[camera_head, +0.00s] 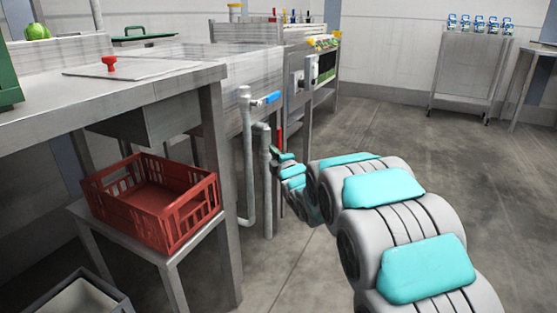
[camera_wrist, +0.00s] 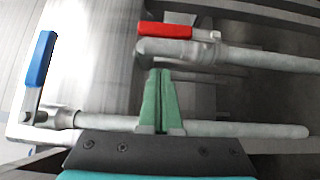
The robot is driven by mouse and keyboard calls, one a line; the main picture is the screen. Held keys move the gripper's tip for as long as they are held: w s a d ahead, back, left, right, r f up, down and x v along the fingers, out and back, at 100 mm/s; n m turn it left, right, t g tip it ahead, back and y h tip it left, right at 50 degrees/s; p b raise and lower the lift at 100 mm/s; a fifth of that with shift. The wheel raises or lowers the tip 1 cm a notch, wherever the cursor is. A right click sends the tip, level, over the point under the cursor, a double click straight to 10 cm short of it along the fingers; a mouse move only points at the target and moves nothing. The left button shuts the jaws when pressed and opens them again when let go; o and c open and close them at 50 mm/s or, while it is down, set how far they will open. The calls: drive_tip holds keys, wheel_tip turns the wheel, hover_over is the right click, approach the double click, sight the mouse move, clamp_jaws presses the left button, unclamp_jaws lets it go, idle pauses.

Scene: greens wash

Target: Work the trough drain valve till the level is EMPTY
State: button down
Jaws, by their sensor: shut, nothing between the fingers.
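Two pipe valves show below the steel trough (camera_head: 195,55). One has a blue lever (camera_head: 266,99), the other a red lever (camera_head: 279,139). In the wrist view the blue lever (camera_wrist: 40,58) is at the left and the red lever (camera_wrist: 165,30) lies along its pipe at the top. I cannot tell from labels which one is the drain valve. My gripper (camera_head: 277,155) is by the red valve's pipe. Its green fingers (camera_wrist: 160,75) are shut and empty, pointing just below the red valve, apart from the lever. No level reading is legible.
A red crate (camera_head: 150,203) sits on a low stand left of the pipes. Pale pipes (camera_head: 247,160) run down close to my gripper. A steel counter (camera_head: 120,95) stands at the left. The floor (camera_head: 400,130) to the right is open, with a rack (camera_head: 472,70) at the back wall.

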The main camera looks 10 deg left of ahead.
sight(279, 145)
drive_tip(key=w, duration=0.4)
drive_tip(key=shift+w+d+f, duration=0.1)
drive_tip(key=shift+d, duration=0.1)
drive_tip(key=shift+w+d, duration=0.2)
drive_tip(key=shift+w, duration=0.25)
